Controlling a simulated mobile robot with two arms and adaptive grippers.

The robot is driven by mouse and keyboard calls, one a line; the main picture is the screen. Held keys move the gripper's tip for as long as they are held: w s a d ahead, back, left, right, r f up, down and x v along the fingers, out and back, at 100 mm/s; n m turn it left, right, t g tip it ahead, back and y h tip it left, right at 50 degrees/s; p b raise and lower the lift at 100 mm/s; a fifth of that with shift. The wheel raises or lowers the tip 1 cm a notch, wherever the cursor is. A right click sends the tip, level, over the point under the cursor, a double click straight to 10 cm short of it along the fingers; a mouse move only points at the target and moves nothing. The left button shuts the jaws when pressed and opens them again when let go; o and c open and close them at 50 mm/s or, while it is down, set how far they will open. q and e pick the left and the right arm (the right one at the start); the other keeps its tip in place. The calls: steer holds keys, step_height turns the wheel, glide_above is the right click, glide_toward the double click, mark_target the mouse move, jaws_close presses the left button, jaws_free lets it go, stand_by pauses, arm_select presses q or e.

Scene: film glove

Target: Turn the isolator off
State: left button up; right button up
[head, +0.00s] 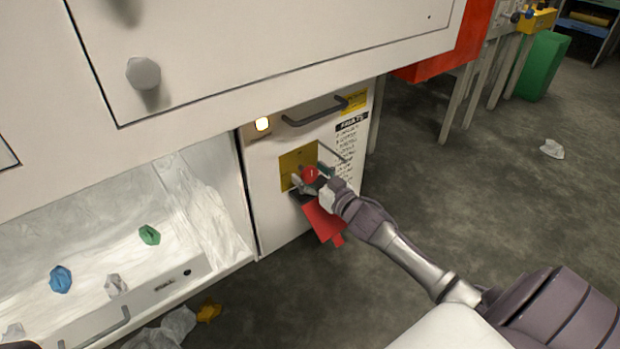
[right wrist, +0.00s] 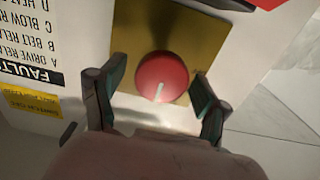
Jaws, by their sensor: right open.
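In the right wrist view the yellow plate (right wrist: 150,30) shows behind the knob. My right gripper (right wrist: 153,92) is open, with one finger on each side of the knob; I see gaps between the fingers and the knob. In the head view my right gripper (head: 312,178) is at the plate and partly covers the knob (head: 309,174). A red tag (head: 325,222) hangs below it.
A lit lamp (head: 262,124) and a dark handle (head: 314,111) are above the plate. A "FAULTS" label (head: 352,121) is to the right. An open bay at left holds crumpled film and several coloured scraps, including a blue one (head: 60,279). The floor at right is mostly clear.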

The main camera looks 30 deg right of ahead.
steer(key=shift+w, duration=0.1)
steer(key=c, duration=1.1)
steer(key=shift+c, duration=0.2)
